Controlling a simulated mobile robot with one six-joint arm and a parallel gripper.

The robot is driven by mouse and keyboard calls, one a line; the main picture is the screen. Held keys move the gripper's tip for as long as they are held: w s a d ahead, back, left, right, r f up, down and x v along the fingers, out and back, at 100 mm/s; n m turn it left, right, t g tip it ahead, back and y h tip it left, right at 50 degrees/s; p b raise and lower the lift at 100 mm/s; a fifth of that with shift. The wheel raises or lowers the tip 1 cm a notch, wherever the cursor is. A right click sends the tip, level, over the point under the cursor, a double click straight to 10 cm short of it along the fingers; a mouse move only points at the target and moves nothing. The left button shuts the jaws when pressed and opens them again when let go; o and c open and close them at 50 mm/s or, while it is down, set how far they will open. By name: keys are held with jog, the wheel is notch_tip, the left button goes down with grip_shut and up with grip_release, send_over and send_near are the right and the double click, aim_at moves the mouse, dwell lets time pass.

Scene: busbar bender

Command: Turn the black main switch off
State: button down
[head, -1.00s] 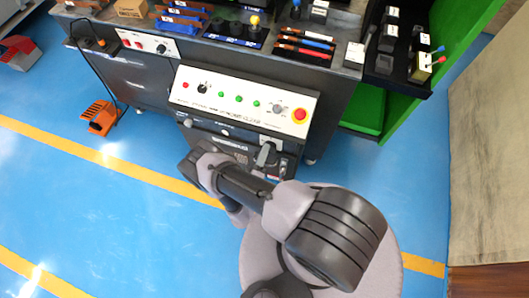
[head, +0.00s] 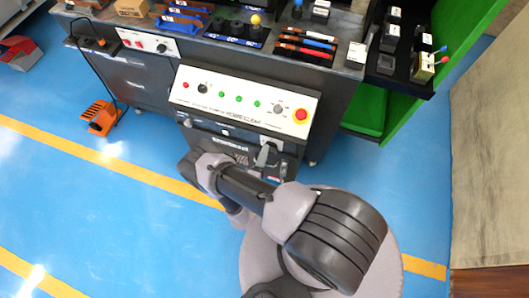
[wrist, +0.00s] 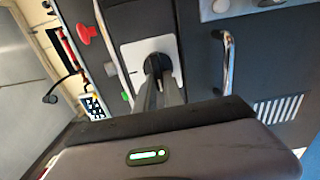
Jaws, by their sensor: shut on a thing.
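The black main switch (wrist: 150,47) sits on a white square plate (wrist: 130,59) on the dark cabinet front in the wrist view. My gripper (wrist: 157,68) points straight at it, with its two fingers close together and their tips on the switch's knob. The fingers cover part of the knob, so its exact turn is hard to read. My arm reaches in front of the cabinet there, and my gripper is hard to make out.
A red emergency knob (head: 301,115) and several small buttons sit on the white sloping panel (head: 222,103). A metal handle (wrist: 228,65) stands out beside the switch in the wrist view. An orange foot pedal (head: 101,118) lies on the blue floor, which is mostly clear.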

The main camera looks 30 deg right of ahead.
jog(key=c, duration=1.5)
grip_release()
jog(key=shift+o, duration=0.2)
jog(key=p+v, duration=0.2)
jog(key=v, duration=1.5)
jog(key=shift+s+p, duration=0.2)
jog(key=shift+p, duration=0.1)
jog(key=shift+a+r, duration=0.1)
jog(key=shift+a, duration=0.1)
